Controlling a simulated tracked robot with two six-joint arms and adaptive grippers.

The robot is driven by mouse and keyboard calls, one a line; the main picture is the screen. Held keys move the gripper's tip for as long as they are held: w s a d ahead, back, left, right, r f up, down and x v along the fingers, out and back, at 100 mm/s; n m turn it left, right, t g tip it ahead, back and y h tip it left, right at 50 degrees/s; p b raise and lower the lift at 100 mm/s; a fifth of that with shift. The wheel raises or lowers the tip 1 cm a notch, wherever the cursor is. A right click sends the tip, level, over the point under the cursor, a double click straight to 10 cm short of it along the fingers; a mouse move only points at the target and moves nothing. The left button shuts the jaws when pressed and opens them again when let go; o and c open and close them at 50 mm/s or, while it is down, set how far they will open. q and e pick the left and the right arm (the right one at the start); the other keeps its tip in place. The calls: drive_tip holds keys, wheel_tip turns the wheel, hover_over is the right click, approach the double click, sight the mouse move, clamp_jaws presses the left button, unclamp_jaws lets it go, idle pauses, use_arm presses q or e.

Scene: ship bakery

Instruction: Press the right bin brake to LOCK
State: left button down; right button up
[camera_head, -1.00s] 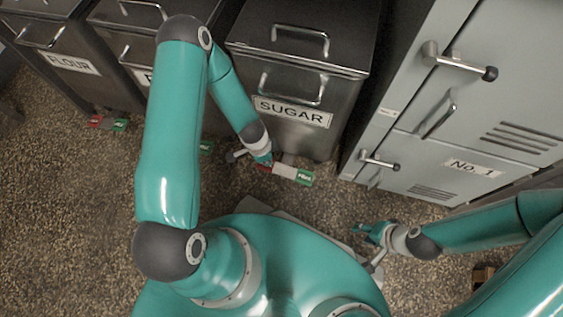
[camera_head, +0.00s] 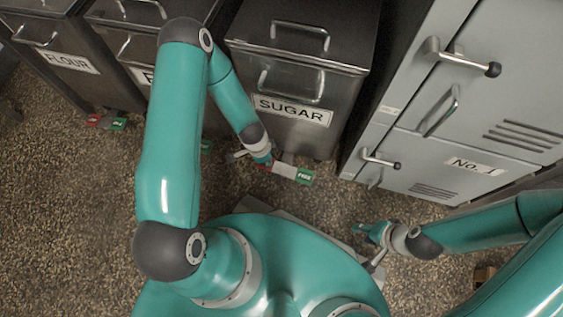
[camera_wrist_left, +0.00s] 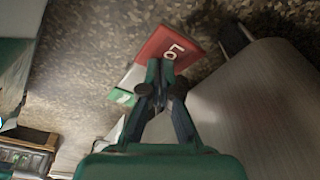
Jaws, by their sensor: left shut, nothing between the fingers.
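The right bin is a dark metal bin labelled SUGAR (camera_head: 336,88). Its brake pedal (camera_head: 285,169) sticks out low at its front, with a green FREE end (camera_head: 305,176) on the right. In the left wrist view the pedal shows a red end (camera_wrist_left: 168,45) with the letters "LO" visible, a pale middle and a green end (camera_wrist_left: 122,97). My left gripper (camera_head: 264,160) is shut and empty at the red end. In the wrist view its fingertips (camera_wrist_left: 160,68) overlap the red plate's edge; I cannot tell whether they touch. My right gripper (camera_head: 365,231) is away from the bin.
Other bins stand to the left, one labelled FLOUR (camera_head: 30,48) with its own red and green brake pedal (camera_head: 106,122). A grey locker (camera_head: 440,150) marked No. 1 with protruding handles stands close on the right. The speckled floor (camera_head: 70,230) at left is clear.

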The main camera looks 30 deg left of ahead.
use_arm(q)
drive_tip(key=shift+f+b, duration=0.65)
drive_tip(key=shift+f, duration=0.5)
drive_tip(key=shift+r, duration=0.1)
wheel_tip(320, 180, up, 7)
drive_tip(key=p, duration=0.7)
drive_tip(key=shift+p, duration=0.4)
drive_tip(key=shift+s, duration=0.1)
idle(0.4)
